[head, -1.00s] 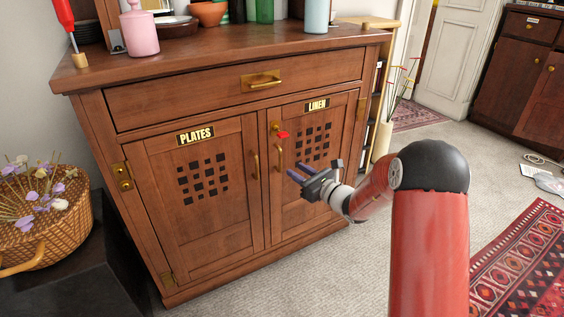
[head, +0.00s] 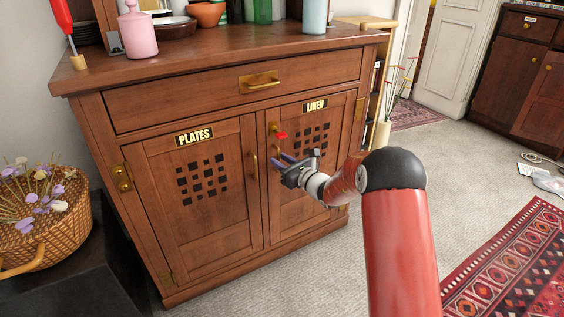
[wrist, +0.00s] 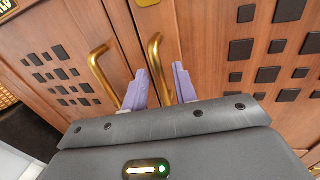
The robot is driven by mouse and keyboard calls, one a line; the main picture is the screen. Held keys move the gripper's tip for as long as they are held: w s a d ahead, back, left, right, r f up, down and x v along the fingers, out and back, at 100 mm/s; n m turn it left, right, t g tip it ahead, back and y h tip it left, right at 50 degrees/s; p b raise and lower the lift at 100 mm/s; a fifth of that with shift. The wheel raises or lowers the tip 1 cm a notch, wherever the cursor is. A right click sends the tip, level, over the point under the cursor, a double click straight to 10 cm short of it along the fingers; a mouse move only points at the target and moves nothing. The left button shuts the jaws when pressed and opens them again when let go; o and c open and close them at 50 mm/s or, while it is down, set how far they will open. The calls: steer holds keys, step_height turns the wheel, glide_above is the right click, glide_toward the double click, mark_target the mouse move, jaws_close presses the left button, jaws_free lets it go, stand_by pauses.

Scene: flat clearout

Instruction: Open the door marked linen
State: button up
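The linen door (head: 311,172) is the right door of a brown wooden cabinet and is closed. Its black-and-gold label reads LINEN (head: 315,105). A brass lock plate (head: 274,127) with a red piece (head: 281,135) sits at its upper left. In the wrist view its curved brass handle (wrist: 155,58) runs down between the two purple fingers of my gripper (wrist: 162,85). The fingers stand apart, one on each side of it; contact is not clear. In the head view my gripper (head: 282,160) is at the door's left edge and hides most of the handle.
The PLATES door (head: 200,205) is closed on the left, its brass handle (head: 255,162) close to my gripper. A drawer (head: 215,95) lies above. Jars and bowls stand on top. A flower basket (head: 40,225) is at left. Carpet (head: 330,275) in front is clear.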

jaws_close()
